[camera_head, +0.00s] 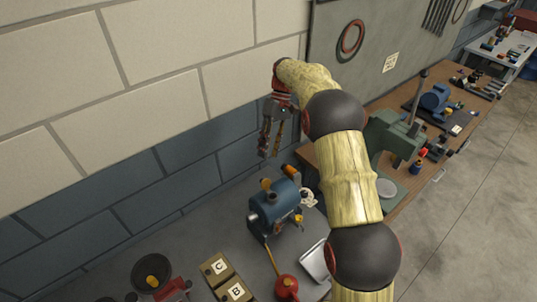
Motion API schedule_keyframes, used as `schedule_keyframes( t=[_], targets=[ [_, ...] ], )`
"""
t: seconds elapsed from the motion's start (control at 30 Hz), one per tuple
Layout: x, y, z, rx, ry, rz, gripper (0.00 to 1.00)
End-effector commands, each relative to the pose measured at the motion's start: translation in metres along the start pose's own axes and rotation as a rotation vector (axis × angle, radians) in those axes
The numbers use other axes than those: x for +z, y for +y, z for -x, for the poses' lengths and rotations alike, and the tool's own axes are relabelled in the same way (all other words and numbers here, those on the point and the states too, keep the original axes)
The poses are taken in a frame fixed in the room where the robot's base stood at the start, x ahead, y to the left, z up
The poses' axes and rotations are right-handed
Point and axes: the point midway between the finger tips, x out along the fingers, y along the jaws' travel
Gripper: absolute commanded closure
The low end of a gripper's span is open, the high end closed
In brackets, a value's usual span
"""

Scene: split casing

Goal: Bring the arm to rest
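My arm rises from the bottom right of the head view, with pale yellow links and dark round joints, and bends over at the top. My gripper (270,149) hangs from its end, fingers pointing down, in front of the block wall. The two fingers stand apart with a gap between them, and nothing shows between them. The gripper is above a blue casing (273,206) with orange knobs on the grey bench (207,248); the two look apart. My arm hides part of the benches.
Boxes marked C (218,268) and B (236,291), a red oil can (287,286), a metal tray (316,262) and a dark bowl (151,272) stand on the grey bench. A green press (397,137) stands on the wooden bench at right. Open floor (480,200) lies beyond.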

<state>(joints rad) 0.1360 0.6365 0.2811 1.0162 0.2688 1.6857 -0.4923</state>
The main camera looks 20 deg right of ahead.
Motion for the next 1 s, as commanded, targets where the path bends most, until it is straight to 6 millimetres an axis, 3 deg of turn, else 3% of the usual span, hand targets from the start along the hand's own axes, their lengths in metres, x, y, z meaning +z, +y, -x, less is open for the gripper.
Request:
schedule_keyframes(
  t=[0.43, 0.53, 0.67, 0.83, 1.0],
  targets=[
    [-0.001, 0.0, 0.0, 0.001, 0.002, -0.014, 0.68],
    [-0.01, 0.007, 0.0, 0.025, 0.039, -0.06, 0.68],
    [-0.012, 0.026, -0.032, 0.054, 0.047, -0.156, 0.68],
    [0.007, 0.031, -0.05, 0.103, 0.077, -0.246, 0.68],
    [0.036, 0.025, -0.058, 0.162, 0.134, -0.308, 0.68]
  ],
)
